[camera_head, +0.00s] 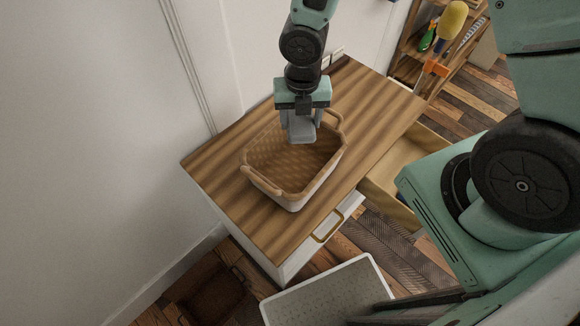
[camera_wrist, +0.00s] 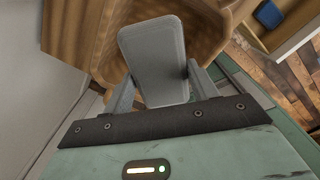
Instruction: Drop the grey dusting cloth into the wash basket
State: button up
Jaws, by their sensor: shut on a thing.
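The grey dusting cloth (camera_wrist: 155,55) is a folded, rounded grey pad between the fingers of my gripper (camera_wrist: 158,85) in the wrist view. The basket also shows behind the cloth in the wrist view (camera_wrist: 215,42). How far the cloth is above the basket floor is hard to tell.
The basket stands on a striped wooden top (camera_head: 218,158) of a white cabinet against the wall. An open drawer (camera_head: 385,178) juts out at the right. A pale tray-like panel (camera_head: 330,296) is at the front. A shelf with tools (camera_head: 432,62) stands at the back right.

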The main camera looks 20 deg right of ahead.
jog(key=shift+f+b, duration=1.5)
jog(key=shift+f, duration=0.5)
jog(key=o, duration=1)
jog(key=shift+r, duration=0.1)
notch_tip(320, 180, up, 17)
jog(key=p, duration=0.3)
jog(key=shift+r, duration=0.2)
